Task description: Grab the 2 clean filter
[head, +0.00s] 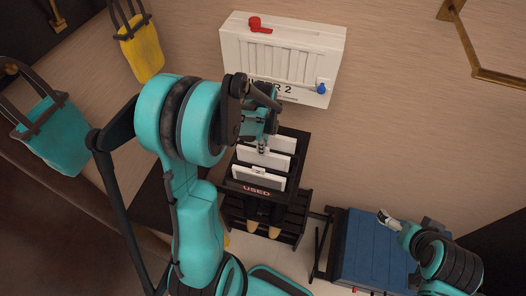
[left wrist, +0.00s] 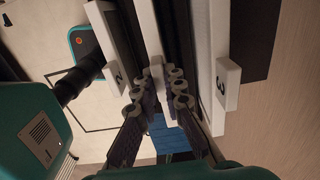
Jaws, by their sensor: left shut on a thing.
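A black rack (head: 229,187) marked "USED" at its front holds white filter panels: a front one (head: 259,180), a middle one (head: 275,161) and a back one (head: 280,143). My left gripper (head: 263,147) is above the rack. In the left wrist view its fingers (left wrist: 160,88) are shut on the middle filter (left wrist: 148,30), whose number I cannot read. On one side is a filter with a tab that looks like "2" (left wrist: 116,76); on the other is one marked "3" (left wrist: 228,84). My right gripper (head: 388,218) is at lower right, its jaws too small to judge.
A white wall unit (head: 285,45) with a partly hidden "R 2" label, a red handle (head: 254,24) and a blue knob (head: 322,88) is above the rack. A blue-topped surface (head: 370,250) lies right. Yellow (head: 143,52) and teal (head: 55,135) bags hang left.

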